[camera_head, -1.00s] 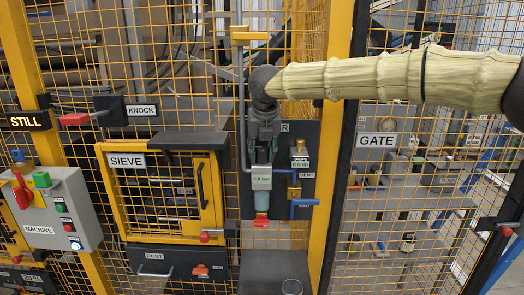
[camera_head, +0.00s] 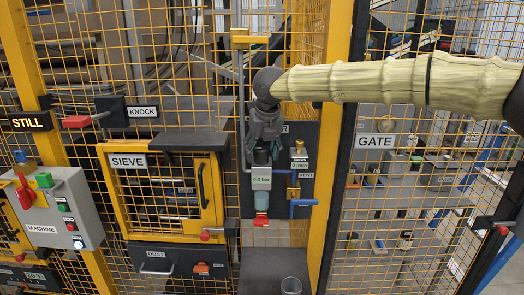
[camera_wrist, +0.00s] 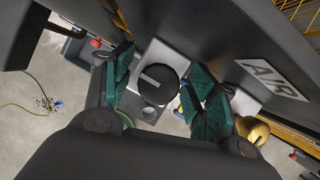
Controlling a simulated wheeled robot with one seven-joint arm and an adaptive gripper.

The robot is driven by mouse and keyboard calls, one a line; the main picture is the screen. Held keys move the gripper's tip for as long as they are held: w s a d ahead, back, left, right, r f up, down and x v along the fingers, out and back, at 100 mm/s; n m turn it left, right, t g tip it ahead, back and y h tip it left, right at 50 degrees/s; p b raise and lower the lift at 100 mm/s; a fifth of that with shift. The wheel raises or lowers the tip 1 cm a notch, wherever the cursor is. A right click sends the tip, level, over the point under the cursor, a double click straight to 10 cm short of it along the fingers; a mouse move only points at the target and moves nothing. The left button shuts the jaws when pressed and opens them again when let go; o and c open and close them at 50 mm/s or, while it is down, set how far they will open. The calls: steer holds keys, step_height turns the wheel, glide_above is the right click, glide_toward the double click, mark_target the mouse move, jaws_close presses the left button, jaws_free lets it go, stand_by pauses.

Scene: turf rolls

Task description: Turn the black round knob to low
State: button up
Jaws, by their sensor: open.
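The black round knob (camera_wrist: 158,83) shows in the wrist view on a pale square block below the AIR panel. A light line marks its face. My gripper (camera_wrist: 160,92) is open, with one green-padded finger on each side of the knob. A gap shows between the knob and the right finger; whether the left finger touches it I cannot tell. In the head view my gripper (camera_head: 263,152) points down in front of the AIR panel and hides the knob. A small bar display (camera_head: 261,179) sits just below it; its digits are hard to read.
A brass valve with a blue handle (camera_head: 303,203) stands right of the display, and a brass part (camera_wrist: 252,129) is close to my right finger. The yellow SIEVE door (camera_head: 160,195) is at left. A yellow post (camera_head: 335,130) and mesh fence surround the panel.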

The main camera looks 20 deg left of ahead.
steer(key=v, duration=1.2)
steer(key=shift+w, duration=0.1)
